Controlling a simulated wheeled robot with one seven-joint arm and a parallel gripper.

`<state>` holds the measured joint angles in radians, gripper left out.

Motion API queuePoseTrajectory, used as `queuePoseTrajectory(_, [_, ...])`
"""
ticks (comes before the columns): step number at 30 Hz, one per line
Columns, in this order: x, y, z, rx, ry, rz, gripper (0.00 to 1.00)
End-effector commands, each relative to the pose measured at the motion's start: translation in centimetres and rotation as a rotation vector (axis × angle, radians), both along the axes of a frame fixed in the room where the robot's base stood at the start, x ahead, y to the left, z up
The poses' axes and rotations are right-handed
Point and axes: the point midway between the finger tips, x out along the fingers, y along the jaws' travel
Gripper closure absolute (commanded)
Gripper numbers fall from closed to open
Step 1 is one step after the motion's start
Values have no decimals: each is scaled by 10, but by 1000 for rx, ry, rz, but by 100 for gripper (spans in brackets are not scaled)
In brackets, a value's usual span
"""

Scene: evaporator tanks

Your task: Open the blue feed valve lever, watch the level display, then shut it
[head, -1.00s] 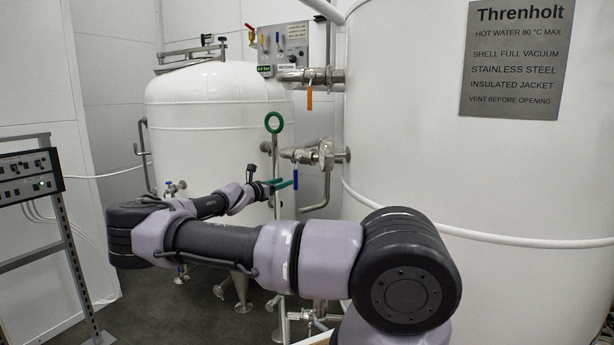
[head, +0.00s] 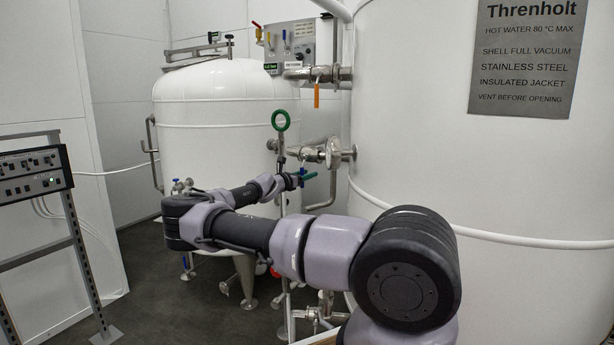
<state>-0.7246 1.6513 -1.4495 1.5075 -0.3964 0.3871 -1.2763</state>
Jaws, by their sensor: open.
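The blue feed valve lever (head: 302,173) hangs below the steel valve on the pipe between the two tanks, and only a small part shows. My gripper (head: 309,177), with green fingers, is right at the lever and overlaps it in the view. Its jaws are open. I cannot tell whether the fingers touch the lever or how far it is turned. A small green display (head: 271,69) sits at the lower left of the grey control box; its text is too small to read.
An orange lever (head: 317,96) hangs from the upper pipe. A green ring handle (head: 281,121) stands just above my gripper. The large Threnholt tank (head: 540,180) fills the right. A rack with a switch box (head: 35,172) stands at left. Dark floor is open between.

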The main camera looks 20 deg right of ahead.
Motion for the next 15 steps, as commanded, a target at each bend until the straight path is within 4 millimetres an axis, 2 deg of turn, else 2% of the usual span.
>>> queuePoseTrajectory(2, [0,0,0,0,0,0,53])
queuePoseTrajectory(3, [0,0,0,0,0,0,68])
queuePoseTrajectory(6, [0,0,0,0,0,0,100])
queuePoseTrajectory(15, [0,0,0,0,0,0,100])
